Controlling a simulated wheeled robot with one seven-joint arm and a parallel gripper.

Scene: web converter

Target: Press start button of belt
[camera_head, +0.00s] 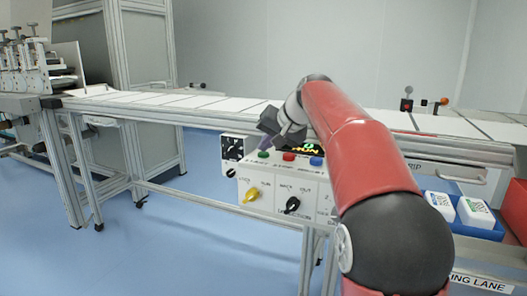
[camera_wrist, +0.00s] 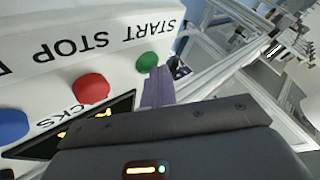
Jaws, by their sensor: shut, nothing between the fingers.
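The control panel (camera_head: 270,190) hangs at the front of the belt (camera_head: 205,103). Its green button (camera_head: 263,154) is at the left of the row, with a red button (camera_head: 288,156) and a blue button (camera_head: 316,161) to its right. In the wrist view the green button (camera_wrist: 146,62) is by the label START, and the red button (camera_wrist: 91,88) is by STOP. My gripper (camera_head: 264,143) is shut and empty, its fingertips (camera_wrist: 158,72) right by the green button. I cannot tell whether they touch it.
A lit display (camera_head: 300,147) sits behind the buttons, partly hidden by my arm. A yellow knob (camera_head: 251,194) and a black knob (camera_head: 292,204) are lower on the panel. A blue tray (camera_head: 470,229) with white packs stands at right. The floor at left is clear.

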